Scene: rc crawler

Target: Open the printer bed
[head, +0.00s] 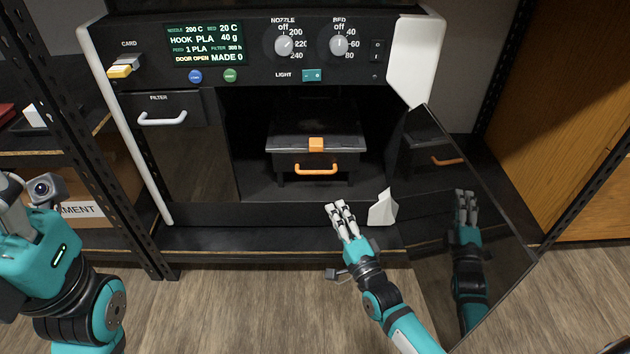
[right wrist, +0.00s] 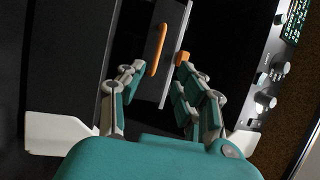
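The printer bed (head: 290,161) is a dark box inside the printer's open chamber. It has an orange handle (head: 316,169) on its front and an orange tab (head: 316,144) at its top front edge. My right gripper (head: 341,207) is open and empty, in front of the chamber, below and slightly right of the handle, apart from it. In the right wrist view the orange handle (right wrist: 157,50) and tab (right wrist: 182,58) show beyond the spread fingers. My left gripper (head: 14,188) is at the far left edge, partly cut off, away from the printer.
The glossy dark printer door (head: 480,200) stands open at the right, close to my right arm, and mirrors it. A filter drawer with a white handle (head: 162,118) is left of the chamber. The control panel display (head: 205,45) reads "DOOR OPEN". Shelf posts stand on both sides.

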